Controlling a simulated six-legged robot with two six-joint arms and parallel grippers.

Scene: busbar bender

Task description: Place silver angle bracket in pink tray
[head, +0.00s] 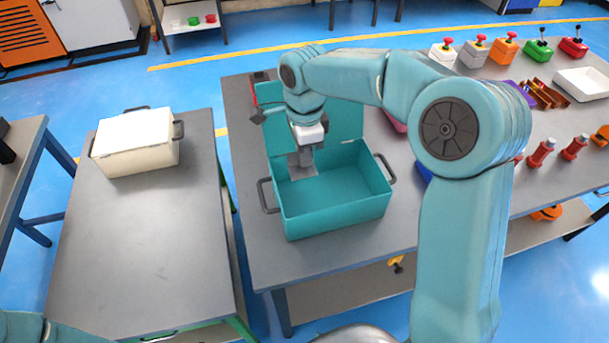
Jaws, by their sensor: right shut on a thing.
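My right gripper (301,158) points down at the open teal box (335,217), near its back left part. It is shut on a grey metal piece that looks like the silver angle bracket (303,173). The piece shows against the box's inside; I cannot tell how far it is above the floor of the box. A pink edge (396,123), possibly the pink tray, shows behind the box on the right, mostly hidden by the box and my right arm. My left gripper is out of view; only a bit of my left arm shows at the bottom left.
The teal box's raised lid (345,120) stands behind its opening. A closed white box (136,140) sits on the left table (140,245). Button boxes, red posts (541,153), a brown rack (540,92) and a white tray (582,84) stand on the right. The left table's front is clear.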

